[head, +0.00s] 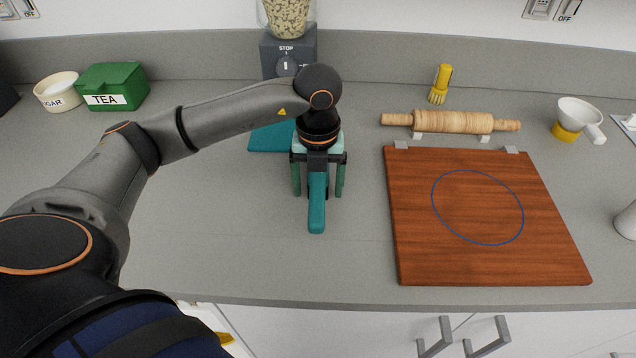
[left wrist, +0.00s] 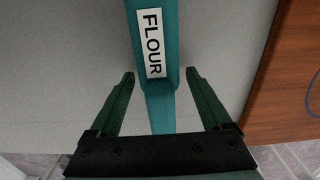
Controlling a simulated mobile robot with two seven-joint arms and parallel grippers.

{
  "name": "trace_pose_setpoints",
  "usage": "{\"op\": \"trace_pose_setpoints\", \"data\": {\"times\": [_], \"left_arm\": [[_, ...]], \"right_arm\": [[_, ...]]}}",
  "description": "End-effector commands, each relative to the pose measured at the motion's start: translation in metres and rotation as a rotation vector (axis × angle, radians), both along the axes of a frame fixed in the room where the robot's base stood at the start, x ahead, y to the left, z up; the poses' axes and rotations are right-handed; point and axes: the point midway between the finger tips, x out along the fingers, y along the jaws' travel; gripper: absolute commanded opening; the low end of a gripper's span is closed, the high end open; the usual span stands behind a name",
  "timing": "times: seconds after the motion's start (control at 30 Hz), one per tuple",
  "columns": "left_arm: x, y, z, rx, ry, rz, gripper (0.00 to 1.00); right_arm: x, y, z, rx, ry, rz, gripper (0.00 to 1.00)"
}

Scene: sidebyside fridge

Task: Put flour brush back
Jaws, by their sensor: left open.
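A teal flour brush with a white FLOUR label (left wrist: 153,45) lies on the grey counter, its handle (head: 317,205) pointing to the front edge. My left gripper (head: 317,188) is over the handle, fingers pointing down. In the left wrist view the open fingers (left wrist: 160,76) are on either side of the handle, with gaps showing. A flat teal piece (head: 266,138) shows behind my left wrist; my arm hides how it joins the handle. My right gripper is not in view.
A wooden board (head: 430,262) with a blue circle lies to the right. Behind it are a rolling pin (head: 450,121) on rests, a yellow brush (head: 441,84) and a white scoop (head: 578,112).

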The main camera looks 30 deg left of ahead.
Motion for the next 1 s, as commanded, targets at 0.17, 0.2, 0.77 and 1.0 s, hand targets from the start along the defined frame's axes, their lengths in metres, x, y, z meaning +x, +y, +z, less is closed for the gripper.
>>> {"op": "trace_pose_setpoints", "data": {"times": [0.17,0.2,0.77,1.0], "left_arm": [[0.000,0.000,0.001,0.000,0.000,0.000,0.82],[0.000,0.000,0.002,0.000,0.000,0.000,0.82],[0.000,-0.002,0.105,0.001,-0.005,0.000,0.82],[0.000,-0.002,0.125,0.000,-0.002,0.000,0.82]], "right_arm": [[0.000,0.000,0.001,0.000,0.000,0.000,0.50],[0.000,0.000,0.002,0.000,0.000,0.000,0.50],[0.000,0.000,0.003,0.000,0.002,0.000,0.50],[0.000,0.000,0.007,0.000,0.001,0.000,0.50]]}}
